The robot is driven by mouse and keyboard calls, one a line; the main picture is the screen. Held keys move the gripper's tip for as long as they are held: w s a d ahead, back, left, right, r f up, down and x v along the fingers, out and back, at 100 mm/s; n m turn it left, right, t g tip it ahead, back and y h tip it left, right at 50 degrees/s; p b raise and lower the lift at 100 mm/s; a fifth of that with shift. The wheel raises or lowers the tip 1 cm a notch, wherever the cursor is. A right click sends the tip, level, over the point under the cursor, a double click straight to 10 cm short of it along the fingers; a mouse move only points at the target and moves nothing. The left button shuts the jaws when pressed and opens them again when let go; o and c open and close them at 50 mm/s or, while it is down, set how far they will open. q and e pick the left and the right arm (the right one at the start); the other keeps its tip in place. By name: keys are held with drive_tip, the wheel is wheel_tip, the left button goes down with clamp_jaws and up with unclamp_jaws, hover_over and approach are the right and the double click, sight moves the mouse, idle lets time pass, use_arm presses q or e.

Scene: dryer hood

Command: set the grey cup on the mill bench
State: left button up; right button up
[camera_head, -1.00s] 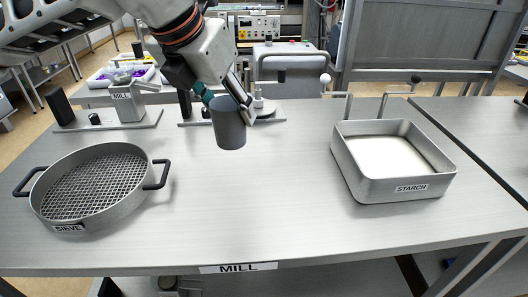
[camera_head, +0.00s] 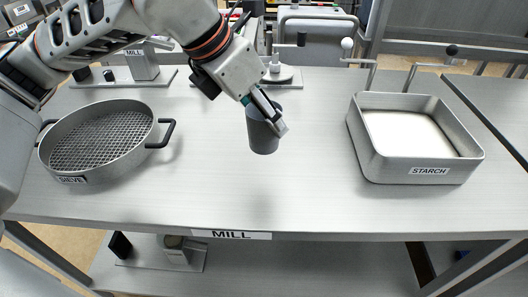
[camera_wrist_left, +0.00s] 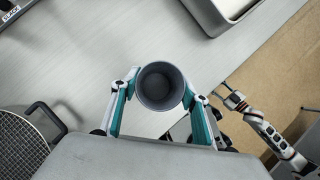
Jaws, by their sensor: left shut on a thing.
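The grey cup (camera_head: 261,131) is upright in my left gripper (camera_head: 268,112), whose fingers are shut on it. In the left wrist view I look down into the empty cup (camera_wrist_left: 160,88), with a teal-sided finger of the left gripper (camera_wrist_left: 160,95) on each side. The mill bench (camera_head: 300,190) lies below, with a MILL label on its front edge. The cup appears held above its bare middle; I see no contact, but the height is hard to judge. In the left wrist view my right gripper (camera_wrist_left: 235,102) shows at the right; its jaws are unclear.
A round sieve (camera_head: 100,142) with black handles stands on the bench left of the cup. A STARCH tray (camera_head: 428,172) stands to the right. A mill device (camera_head: 142,62) and a stand (camera_head: 283,76) are along the back. The bench between sieve and tray is clear.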

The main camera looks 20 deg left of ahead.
sight(251, 140)
use_arm(q)
wheel_tip(251, 140, down, 10)
drive_tip(key=shift+f+b, duration=0.1)
drive_tip(key=shift+b, duration=0.4)
drive_tip(key=o, duration=1.1)
drive_tip(key=shift+f, duration=0.15)
drive_tip(key=shift+r, duration=0.35)
drive_tip(key=p+v, duration=0.1)
drive_tip(key=v, duration=0.9)
drive_tip(key=shift+a+r, duration=0.1)
drive_tip(key=shift+r, duration=0.1)
drive_tip(key=shift+s+a+r, duration=0.15)
drive_tip(key=shift+s+r, duration=0.2)
drive_tip(key=shift+r, duration=0.2)
drive_tip(key=shift+s, duration=0.1)
